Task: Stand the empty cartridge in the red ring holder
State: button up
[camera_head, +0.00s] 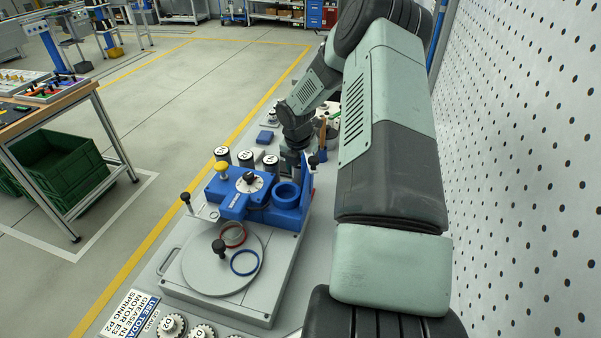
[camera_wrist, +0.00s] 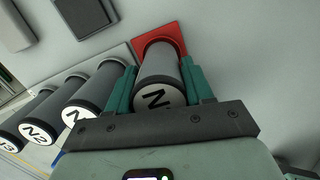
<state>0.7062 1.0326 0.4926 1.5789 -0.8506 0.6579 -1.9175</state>
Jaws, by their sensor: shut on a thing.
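My gripper (camera_wrist: 158,68) is shut on a dark grey cartridge (camera_wrist: 158,76), its two green fingers on either side. The cartridge has a white top face with a black letter N, partly hidden by the gripper body. The red ring holder (camera_wrist: 172,30) is a red square piece with a round rim, at the cartridge's far end in the wrist view. The far end overlaps the rim; I cannot tell whether it is seated. In the head view my gripper (camera_head: 297,152) is behind the blue fixture, and its fingertips are hidden.
Several similar cartridges (camera_wrist: 91,92) stand in a row left of my gripper. The blue fixture (camera_head: 232,203) and a grey turntable (camera_head: 205,270) with a red ring (camera_head: 232,246) and blue ring (camera_head: 245,274) stand nearer. A perforated wall (camera_head: 520,150) bounds the right side.

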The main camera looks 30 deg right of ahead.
jog(key=shift+f, duration=0.45)
jog(key=shift+f, duration=0.15)
jog(key=o, duration=1.3)
jog(key=r, duration=0.8)
jog(key=s+a+r, duration=0.1)
jog(key=r, duration=0.3)
jog(key=shift+a+r, duration=0.1)
